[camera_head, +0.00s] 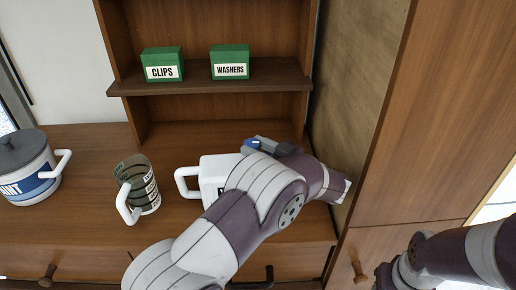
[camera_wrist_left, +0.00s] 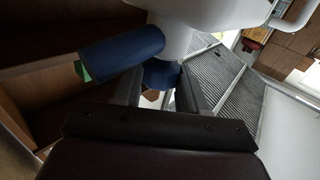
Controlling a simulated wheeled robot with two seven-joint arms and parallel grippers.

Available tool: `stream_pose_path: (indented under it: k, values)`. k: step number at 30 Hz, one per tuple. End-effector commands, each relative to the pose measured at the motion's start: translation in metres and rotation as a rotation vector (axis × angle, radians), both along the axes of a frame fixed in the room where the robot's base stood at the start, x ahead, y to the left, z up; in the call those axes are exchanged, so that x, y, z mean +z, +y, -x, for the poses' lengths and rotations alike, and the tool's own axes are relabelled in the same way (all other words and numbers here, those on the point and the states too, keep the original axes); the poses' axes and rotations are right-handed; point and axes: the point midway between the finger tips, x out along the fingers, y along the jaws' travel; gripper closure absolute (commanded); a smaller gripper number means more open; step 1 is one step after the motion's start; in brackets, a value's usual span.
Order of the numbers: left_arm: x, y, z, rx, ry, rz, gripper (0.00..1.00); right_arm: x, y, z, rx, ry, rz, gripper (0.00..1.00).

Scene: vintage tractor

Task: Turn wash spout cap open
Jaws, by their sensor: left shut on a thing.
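A white jug (camera_head: 213,176), its label mostly hidden by my left arm, stands on the wooden counter with its handle to the left. A small blue part (camera_head: 252,144) shows above it, beside my left gripper (camera_head: 268,147). In the left wrist view, the fingers of my left gripper (camera_wrist_left: 160,94) are on either side of a short blue cap (camera_wrist_left: 160,74) under a white body (camera_wrist_left: 215,14). The gripper is shut on this cap. A longer blue cylinder (camera_wrist_left: 120,52) sticks out beside it. My right arm shows at the lower right of the head view; its gripper does not show.
A clear measuring cup (camera_head: 140,185) and a white pot with a grey lid (camera_head: 25,165) stand left on the counter (camera_head: 85,150). Green boxes labelled CLIPS (camera_head: 162,64) and WASHERS (camera_head: 230,62) sit on the shelf (camera_head: 200,92) above. A tall wooden panel (camera_head: 420,130) stands close on the right.

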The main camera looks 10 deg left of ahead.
Motion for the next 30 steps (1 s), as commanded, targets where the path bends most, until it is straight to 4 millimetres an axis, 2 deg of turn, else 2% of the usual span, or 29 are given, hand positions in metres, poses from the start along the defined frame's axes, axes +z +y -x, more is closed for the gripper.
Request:
stream_pose_path:
  k: [7, 8, 10, 25, 30]
  values:
    - [-0.0003, 0.0006, 0.0003, 0.002, 0.001, 0.0, 0.89, 0.0001, 0.0, 0.0, 0.0, 0.0, 0.0, 0.57]
    - [-0.0002, 0.0006, 0.0003, 0.002, 0.001, 0.0, 0.55, 0.0001, 0.0, 0.0, 0.0, 0.0, 0.0, 0.57]
    - [-0.0002, 0.0005, 0.0003, 0.001, 0.001, 0.0, 0.32, 0.0001, 0.0, -0.0001, 0.0, 0.0, 0.0, 0.57]
    - [0.0004, 0.0003, 0.0003, -0.009, 0.001, 0.0, 0.32, 0.0006, 0.0, 0.0, 0.0, 0.0, 0.0, 0.57]
    - [0.0032, 0.0022, 0.0038, -0.15, 0.004, -0.002, 0.32, 0.007, 0.0, 0.0, 0.0, 0.0, 0.0, 0.57]
